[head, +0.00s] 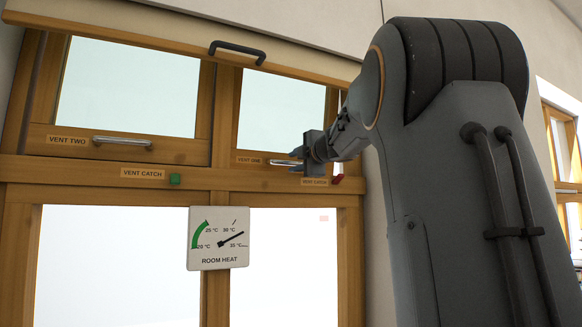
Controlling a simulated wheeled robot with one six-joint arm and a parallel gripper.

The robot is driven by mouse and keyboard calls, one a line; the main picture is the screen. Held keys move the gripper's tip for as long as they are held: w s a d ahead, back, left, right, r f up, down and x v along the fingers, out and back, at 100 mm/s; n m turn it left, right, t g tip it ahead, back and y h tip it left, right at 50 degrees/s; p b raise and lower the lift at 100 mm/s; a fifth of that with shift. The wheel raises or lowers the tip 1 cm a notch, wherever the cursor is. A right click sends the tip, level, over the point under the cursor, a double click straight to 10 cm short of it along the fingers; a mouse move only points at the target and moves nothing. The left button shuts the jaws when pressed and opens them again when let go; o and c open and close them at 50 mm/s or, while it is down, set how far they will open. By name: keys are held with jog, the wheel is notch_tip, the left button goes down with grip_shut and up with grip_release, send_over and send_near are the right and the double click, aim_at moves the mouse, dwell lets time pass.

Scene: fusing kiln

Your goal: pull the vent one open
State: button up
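The vent one window (281,112) is at the upper middle, a wood-framed pane that looks shut in its frame. Its label (250,160) reads VENT ONE. Its metal bar handle (281,162) runs along the lower rail, its right end hidden by my gripper. My gripper (297,158) is at the right part of this handle, touching it or very close. Its fingers are small and partly hidden, so I cannot tell whether they are closed on the bar. Below right is a red vent catch (337,179) beside its VENT CATCH label (314,182).
Vent two (127,88) is on the left, with its own bar handle (122,142) and a green catch (175,179) below. A room heat dial (219,238) hangs below the rail. A dark handle (237,50) is on the wooden strip above.

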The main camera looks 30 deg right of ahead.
jog(key=shift+s+a, duration=0.15)
jog(key=shift+s, duration=1.65)
